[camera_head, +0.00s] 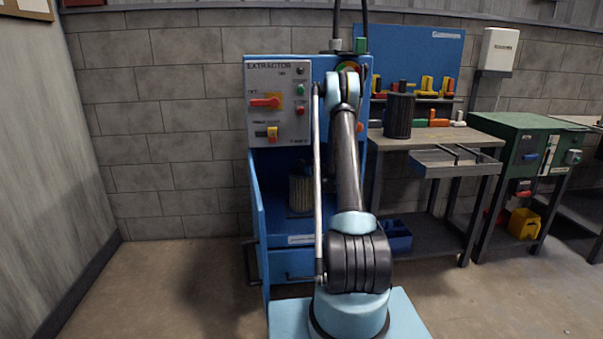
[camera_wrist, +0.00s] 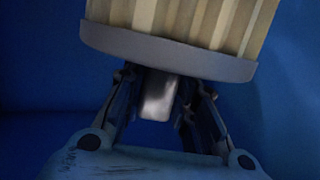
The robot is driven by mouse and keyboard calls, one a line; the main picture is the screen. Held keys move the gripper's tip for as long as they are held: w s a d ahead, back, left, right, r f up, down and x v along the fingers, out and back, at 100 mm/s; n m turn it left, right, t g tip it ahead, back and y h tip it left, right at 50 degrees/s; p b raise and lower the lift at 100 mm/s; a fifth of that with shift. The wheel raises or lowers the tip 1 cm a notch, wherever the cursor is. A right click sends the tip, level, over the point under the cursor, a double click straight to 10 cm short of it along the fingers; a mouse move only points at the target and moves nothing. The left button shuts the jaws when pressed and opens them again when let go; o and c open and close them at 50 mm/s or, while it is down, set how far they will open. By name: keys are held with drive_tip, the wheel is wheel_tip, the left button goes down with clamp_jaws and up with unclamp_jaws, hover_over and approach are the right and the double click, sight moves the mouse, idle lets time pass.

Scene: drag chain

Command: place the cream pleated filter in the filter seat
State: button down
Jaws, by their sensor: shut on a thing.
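The cream pleated filter (camera_head: 300,192) is inside the blue extractor cabinet, partly hidden by my arm. In the wrist view, its pleats and grey end cap (camera_wrist: 165,50) fill the top middle. My gripper (camera_wrist: 163,88) is at that end cap, its fingers on either side of a short, shiny metal piece (camera_wrist: 158,97). It is shut on the filter, seemingly by this piece. In the head view my gripper is hidden behind my arm. A dark area shows under the filter; I cannot make out the filter seat or whether the filter touches it.
The cabinet's blue door (camera_head: 258,235) stands open at the left. The control panel (camera_head: 279,103) is above the opening. A dark pleated cylinder (camera_head: 399,116) stands on the workbench (camera_head: 440,137) at the right. Blue walls lie close around my gripper. The floor at the left is clear.

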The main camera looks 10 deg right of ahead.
drive_tip(key=shift+f, duration=0.9)
drive_tip(key=c, duration=1.3)
unclamp_jaws()
drive_tip(key=v, duration=1.2)
